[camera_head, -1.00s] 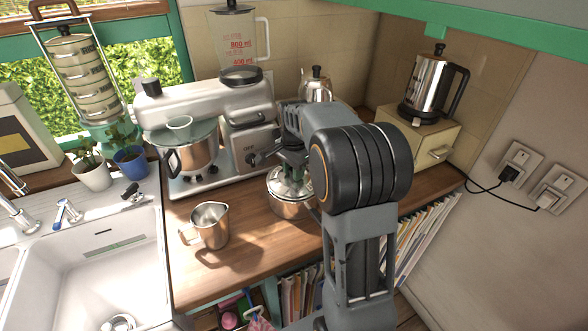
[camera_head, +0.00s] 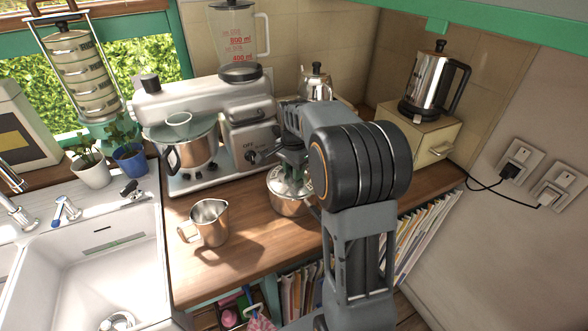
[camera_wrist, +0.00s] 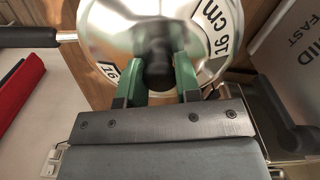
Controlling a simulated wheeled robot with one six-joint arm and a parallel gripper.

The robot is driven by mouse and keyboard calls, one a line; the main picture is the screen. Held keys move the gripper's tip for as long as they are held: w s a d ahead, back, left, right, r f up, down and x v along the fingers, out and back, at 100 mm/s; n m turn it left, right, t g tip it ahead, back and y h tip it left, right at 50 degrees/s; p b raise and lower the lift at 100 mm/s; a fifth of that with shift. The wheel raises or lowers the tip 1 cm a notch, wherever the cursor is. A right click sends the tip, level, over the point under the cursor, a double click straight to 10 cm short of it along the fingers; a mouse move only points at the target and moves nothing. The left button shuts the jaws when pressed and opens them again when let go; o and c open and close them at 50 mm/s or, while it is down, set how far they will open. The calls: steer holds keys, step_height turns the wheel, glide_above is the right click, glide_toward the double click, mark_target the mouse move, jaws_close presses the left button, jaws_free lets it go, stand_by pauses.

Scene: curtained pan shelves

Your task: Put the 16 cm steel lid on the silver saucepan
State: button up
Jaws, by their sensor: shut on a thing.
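The 16 cm steel lid (camera_wrist: 130,35) is a shiny disc printed "16 cm" with a dark knob. It also shows in the head view (camera_head: 279,184). My gripper (camera_wrist: 158,75) has green fingers shut on the knob; in the head view my gripper (camera_head: 292,163) is partly hidden by my arm. The silver saucepan (camera_head: 289,207) stands on the wooden counter directly under the lid, its right side hidden by my arm. The lid is at the pan's rim; I cannot tell whether it rests fully on it. A black handle (camera_wrist: 28,37) sticks out left in the wrist view.
A steel jug (camera_head: 210,224) stands on the counter to the left. A mixer (camera_head: 205,105) with a bowl stands behind, near a kettle (camera_head: 315,85). A percolator (camera_head: 428,85) sits on a cream box (camera_head: 430,148) at right. The sink (camera_head: 100,265) is at left.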

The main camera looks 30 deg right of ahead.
steer(key=shift+f, duration=0.15)
steer(key=o, duration=1.1)
step_height(320, 180, up, 14)
steer(key=shift+f, duration=0.1)
stand_by(0.7)
